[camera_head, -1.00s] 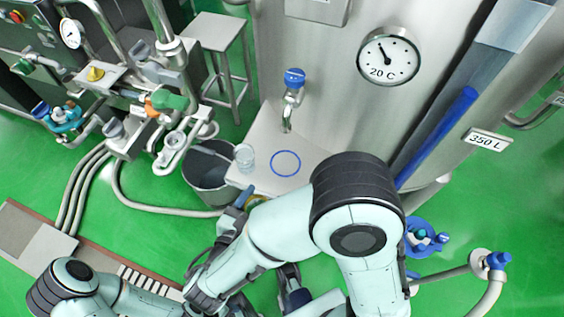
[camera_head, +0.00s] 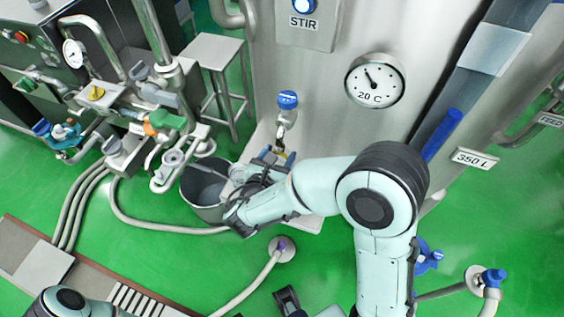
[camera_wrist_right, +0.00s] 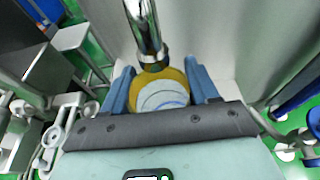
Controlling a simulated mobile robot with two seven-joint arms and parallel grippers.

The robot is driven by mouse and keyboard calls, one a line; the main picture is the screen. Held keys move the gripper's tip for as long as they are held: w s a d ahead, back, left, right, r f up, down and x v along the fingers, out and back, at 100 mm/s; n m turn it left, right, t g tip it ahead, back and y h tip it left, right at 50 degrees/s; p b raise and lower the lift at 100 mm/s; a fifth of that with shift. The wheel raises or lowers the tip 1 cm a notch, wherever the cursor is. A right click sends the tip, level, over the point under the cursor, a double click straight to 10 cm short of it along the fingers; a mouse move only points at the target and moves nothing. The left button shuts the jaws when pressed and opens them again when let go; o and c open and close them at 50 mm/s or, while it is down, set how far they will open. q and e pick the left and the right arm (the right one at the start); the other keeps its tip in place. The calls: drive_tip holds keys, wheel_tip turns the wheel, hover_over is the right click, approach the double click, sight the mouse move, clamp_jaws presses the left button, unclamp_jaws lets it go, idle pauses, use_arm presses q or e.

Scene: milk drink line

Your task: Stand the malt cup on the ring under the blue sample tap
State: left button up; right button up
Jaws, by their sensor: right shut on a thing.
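The malt cup (camera_wrist_right: 162,96), with a yellow rim and a pale inside, is between the blue fingers of my right gripper (camera_wrist_right: 163,84), which is shut on it. In the wrist view the tap's spout (camera_wrist_right: 147,38) comes down over the cup's far rim. The blue ring is hidden behind my right arm and gripper. I cannot tell whether the cup touches the shelf.
The pale shelf (camera_head: 262,136) projects from the steel tank (camera_head: 320,70). A grey bucket (camera_head: 203,190) stands left of it, near pipes and valves (camera_head: 165,125). The clear glass at the shelf's left is not clearly visible behind my gripper. Green floor lies in front.

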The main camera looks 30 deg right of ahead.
sight(282, 164)
drive_tip(key=shift+w+d, duration=0.65)
drive_tip(key=shift+d, duration=0.2)
wheel_tip(282, 164, down, 2)
drive_tip(key=shift+w+f, duration=0.15)
wheel_tip(282, 164, down, 4)
drive_tip(key=shift+f+b, duration=0.1)
drive_tip(key=shift+b, duration=0.55)
drive_tip(key=shift+w+d+f, duration=0.1)
drive_tip(key=shift+d+f, duration=0.1)
drive_tip(key=shift+f, duration=0.05)
drive_tip(key=shift+f, duration=0.15)
drive_tip(key=o, duration=1.2)
